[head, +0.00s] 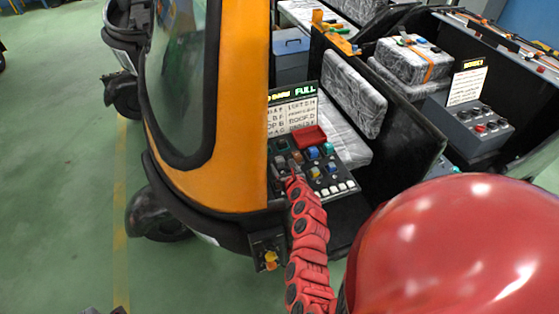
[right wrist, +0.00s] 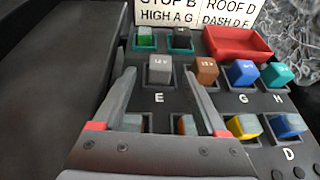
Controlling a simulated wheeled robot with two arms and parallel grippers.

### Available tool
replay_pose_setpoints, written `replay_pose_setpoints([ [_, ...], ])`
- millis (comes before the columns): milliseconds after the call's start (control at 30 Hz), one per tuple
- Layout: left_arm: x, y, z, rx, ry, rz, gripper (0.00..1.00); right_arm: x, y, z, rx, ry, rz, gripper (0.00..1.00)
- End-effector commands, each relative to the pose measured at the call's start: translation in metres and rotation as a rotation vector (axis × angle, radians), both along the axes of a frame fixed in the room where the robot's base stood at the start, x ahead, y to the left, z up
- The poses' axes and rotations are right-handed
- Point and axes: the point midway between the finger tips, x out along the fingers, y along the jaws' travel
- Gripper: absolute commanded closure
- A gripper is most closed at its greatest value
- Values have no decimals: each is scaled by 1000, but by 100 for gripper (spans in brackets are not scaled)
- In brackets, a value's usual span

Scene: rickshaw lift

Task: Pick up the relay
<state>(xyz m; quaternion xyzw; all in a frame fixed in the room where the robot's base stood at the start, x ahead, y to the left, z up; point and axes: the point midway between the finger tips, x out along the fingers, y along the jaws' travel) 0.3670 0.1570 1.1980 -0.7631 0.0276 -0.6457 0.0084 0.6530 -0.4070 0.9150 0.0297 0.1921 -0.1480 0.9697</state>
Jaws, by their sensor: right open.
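Several coloured relay blocks sit in sockets on a dark panel (head: 326,178). In the right wrist view a grey relay (right wrist: 160,69) stands upright above the letter E. My right gripper (right wrist: 158,78) is open, with one finger on each side of the near part of this grey relay. I cannot tell whether the fingers touch it. In the head view my right gripper (head: 293,176) reaches the panel's left part and hides some of the blocks. Dark tips at the bottom left edge of the head view may be my left gripper; its state is unclear.
A brown block (right wrist: 206,71) stands close to the right finger. Blue (right wrist: 243,74) and teal (right wrist: 277,75) blocks are further right. A red tray (right wrist: 238,44) and a lettered sign (right wrist: 195,12) are behind. The orange rickshaw (head: 215,185) borders the panel's left.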

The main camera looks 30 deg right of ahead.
Motion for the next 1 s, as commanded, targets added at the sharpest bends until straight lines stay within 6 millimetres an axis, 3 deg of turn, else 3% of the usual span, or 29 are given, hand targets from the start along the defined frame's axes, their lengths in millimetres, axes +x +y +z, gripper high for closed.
replay_pose_setpoints([
  [200, 0, 0, 5, 0, 0, 0, 100, 18, -4, -9, 1, 4, 4, 25],
  [533, 0, 0, 5, 0, 0, 0, 100, 21, -7, -10, 0, 0, -1, 25],
  [933, 0, 0, 5, 0, 0, 0, 100, 21, -7, -9, -1, 0, -1, 95],
  [1000, 0, 0, 5, 0, 0, 0, 100, 21, -7, -9, -1, 0, -1, 100],
])
